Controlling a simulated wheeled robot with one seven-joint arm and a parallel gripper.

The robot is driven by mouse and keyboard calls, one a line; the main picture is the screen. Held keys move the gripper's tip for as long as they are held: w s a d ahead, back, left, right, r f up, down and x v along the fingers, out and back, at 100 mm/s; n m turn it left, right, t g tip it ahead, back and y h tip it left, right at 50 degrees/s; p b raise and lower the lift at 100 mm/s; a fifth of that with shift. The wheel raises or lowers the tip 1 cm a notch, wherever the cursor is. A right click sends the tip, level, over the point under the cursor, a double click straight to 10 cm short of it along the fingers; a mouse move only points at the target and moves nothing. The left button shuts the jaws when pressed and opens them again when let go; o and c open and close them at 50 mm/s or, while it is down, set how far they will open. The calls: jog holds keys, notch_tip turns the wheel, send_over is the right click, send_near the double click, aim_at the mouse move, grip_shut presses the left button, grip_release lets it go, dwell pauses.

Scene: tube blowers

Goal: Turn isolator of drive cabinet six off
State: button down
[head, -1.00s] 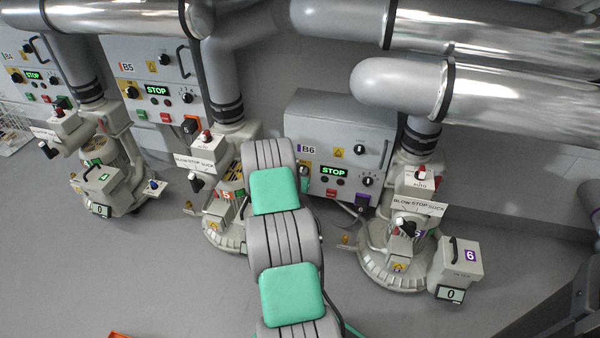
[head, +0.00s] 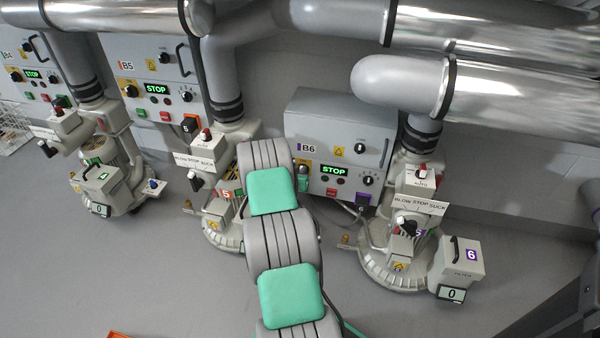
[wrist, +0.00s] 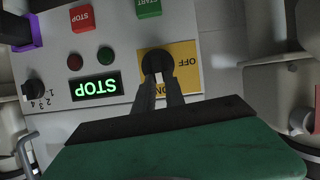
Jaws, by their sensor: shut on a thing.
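Drive cabinet B6 (head: 325,178) stands mid-right in the head view, with STOP lit on its display. The wrist view shows the panel upside down. The isolator is a black rotary knob (wrist: 156,58) on a yellow plate (wrist: 188,52) marked OFF to the right and ON below, the ON partly covered. My gripper (wrist: 159,78) is shut on the knob's grip. A white mark on the knob shows between the fingers, pointing down the picture toward ON.
In the wrist view, red STOP (wrist: 82,18) and green START (wrist: 148,8) buttons lie above the knob, and a numbered selector (wrist: 33,88) lies left. Cabinet B5 (head: 150,75), blowers and large pipes surround the arm in the head view. Floor at lower left is mostly clear.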

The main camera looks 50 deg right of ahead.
jog(key=shift+w+a+f+n+g+h+b, duration=0.2)
jog(key=shift+w+n+g+h+b, duration=0.3)
jog(key=shift+n+b, duration=0.95)
jog(key=shift+w+a+f+n+g+h+b, duration=0.25)
jog(key=shift+n+g+h+b, duration=0.4)
jog(key=shift+n+b, duration=0.75)
jog(key=shift+w+a+f+n+g+h+b, duration=0.1)
jog(key=shift+w+f+n+g+h+b, duration=0.3)
jog(key=shift+n+g+b, duration=0.95)
jog(key=shift+r+t+b, duration=0.1)
jog(key=shift+t+b, duration=0.3)
jog(key=shift+t, duration=0.2)
